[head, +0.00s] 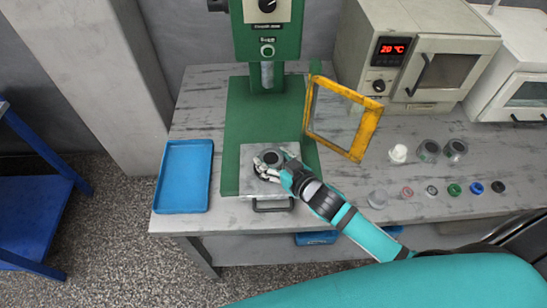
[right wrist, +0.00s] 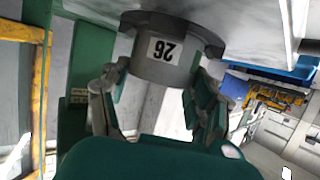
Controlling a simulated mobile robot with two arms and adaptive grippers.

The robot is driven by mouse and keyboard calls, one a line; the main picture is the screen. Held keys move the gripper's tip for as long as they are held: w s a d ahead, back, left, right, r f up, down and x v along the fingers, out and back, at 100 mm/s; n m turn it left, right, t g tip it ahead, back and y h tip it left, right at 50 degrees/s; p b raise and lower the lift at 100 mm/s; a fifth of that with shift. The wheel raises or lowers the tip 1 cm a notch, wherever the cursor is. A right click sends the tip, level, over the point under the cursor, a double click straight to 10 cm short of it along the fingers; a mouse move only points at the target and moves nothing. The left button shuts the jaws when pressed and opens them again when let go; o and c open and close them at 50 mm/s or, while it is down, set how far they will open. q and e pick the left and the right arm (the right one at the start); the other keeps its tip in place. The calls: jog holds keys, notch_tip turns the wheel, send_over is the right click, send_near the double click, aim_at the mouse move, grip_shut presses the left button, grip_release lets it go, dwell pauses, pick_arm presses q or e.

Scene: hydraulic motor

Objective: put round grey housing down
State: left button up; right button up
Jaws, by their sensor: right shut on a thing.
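The round grey housing (head: 270,157) is at the metal plate of the green press, seen from above with a dark round centre. In the right wrist view the housing (right wrist: 165,52) shows a wide flange against the pale plate surface and a label reading 26, upside down. My right gripper (head: 277,169) has its fingers around the housing's sides and is shut on it. The metal plate (head: 256,189) has a handle at its front edge. I cannot tell whether the housing bears fully on the plate. My left gripper is not in view.
A blue tray (head: 184,176) lies left of the press (head: 240,115). A yellow-framed guard (head: 367,132) stands open on the right. Two grey round parts (head: 428,151), a white part (head: 398,153) and several small rings stand farther right. An oven (head: 420,55) is behind them.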

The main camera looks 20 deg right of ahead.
jog(key=o, duration=1.5)
jog(key=shift+f, duration=0.1)
jog(key=shift+c, duration=0.2)
jog(key=shift+s, duration=0.15)
jog(key=b+v, duration=0.1)
jog(key=v, duration=1.1)
jog(key=shift+b, duration=0.3)
